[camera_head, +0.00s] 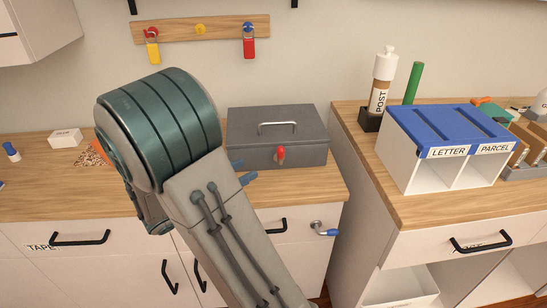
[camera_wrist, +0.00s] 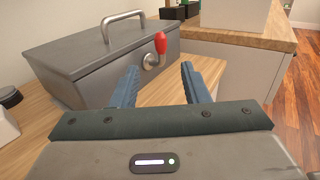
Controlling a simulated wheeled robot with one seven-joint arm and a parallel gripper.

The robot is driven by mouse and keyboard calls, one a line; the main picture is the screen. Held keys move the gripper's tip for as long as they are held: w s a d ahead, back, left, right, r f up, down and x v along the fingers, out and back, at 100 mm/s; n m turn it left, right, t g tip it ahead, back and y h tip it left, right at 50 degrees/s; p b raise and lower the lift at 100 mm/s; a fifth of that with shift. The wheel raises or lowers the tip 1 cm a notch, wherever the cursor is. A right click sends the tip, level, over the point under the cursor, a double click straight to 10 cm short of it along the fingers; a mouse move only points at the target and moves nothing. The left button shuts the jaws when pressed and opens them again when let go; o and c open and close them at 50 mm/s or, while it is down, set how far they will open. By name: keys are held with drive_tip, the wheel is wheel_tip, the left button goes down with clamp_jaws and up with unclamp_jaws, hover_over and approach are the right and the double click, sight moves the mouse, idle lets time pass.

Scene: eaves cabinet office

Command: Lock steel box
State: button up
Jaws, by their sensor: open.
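The steel box (camera_head: 245,130) is a grey metal box with its lid down and a silver handle on top. It stands on the wooden counter and also shows in the wrist view (camera_wrist: 85,75). A latch lever with a red knob (camera_head: 281,152) sits on its front face. In the wrist view the red knob (camera_wrist: 160,43) points up from a round metal pivot. My gripper (camera_wrist: 158,80) is open and empty, its blue fingers in front of the box, just below and on either side of the lever. In the head view my arm hides most of the gripper.
A sorter with a blue top (camera_head: 440,125) stands on the right counter. A white box (camera_head: 66,138) stands at left.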

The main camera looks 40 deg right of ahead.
sight(278, 153)
drive_tip(key=d, duration=1)
drive_tip(key=shift+w+d+b, duration=0.2)
drive_tip(key=shift+d+b, duration=0.1)
drive_tip(key=shift+b, duration=0.05)
clamp_jaws()
